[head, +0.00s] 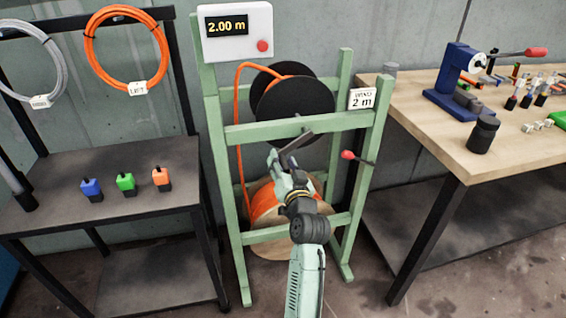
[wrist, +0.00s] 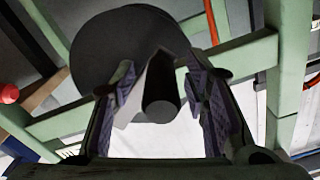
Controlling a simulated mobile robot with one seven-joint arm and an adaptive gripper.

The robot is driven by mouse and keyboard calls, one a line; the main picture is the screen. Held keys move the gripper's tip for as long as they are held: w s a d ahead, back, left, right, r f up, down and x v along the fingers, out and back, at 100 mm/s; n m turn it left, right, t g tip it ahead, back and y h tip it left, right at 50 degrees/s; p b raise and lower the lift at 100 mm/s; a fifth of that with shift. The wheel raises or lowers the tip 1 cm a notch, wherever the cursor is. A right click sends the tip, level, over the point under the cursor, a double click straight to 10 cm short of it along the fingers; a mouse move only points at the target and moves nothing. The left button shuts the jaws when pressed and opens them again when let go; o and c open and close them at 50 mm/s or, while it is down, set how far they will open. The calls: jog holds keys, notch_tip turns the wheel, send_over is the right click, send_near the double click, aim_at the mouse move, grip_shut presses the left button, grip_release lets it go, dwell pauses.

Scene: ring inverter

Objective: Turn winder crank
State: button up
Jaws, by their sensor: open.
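The winder is a pale green frame (head: 300,128) with black reel discs (head: 300,108); a disc also fills the upper left of the wrist view (wrist: 110,45). A dark crank arm (head: 297,143) shows in front of the discs. My gripper (head: 283,161) is at the crank's lower end. In the wrist view the round dark crank handle (wrist: 160,106) points at the camera between the two open fingers (wrist: 163,76). Gaps seem to remain on both sides of it; whether either pad touches is unclear. The display (head: 227,26) reads 2.00 m.
Orange cable (head: 238,120) runs down to a lower spool (head: 265,205). A red-knobbed lever (head: 347,155) sits at the frame's right. A dark table (head: 130,160) with colored blocks stands left, a wooden workbench (head: 430,105) with tools right.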

jog(key=v, duration=1.2)
dwell(1.4)
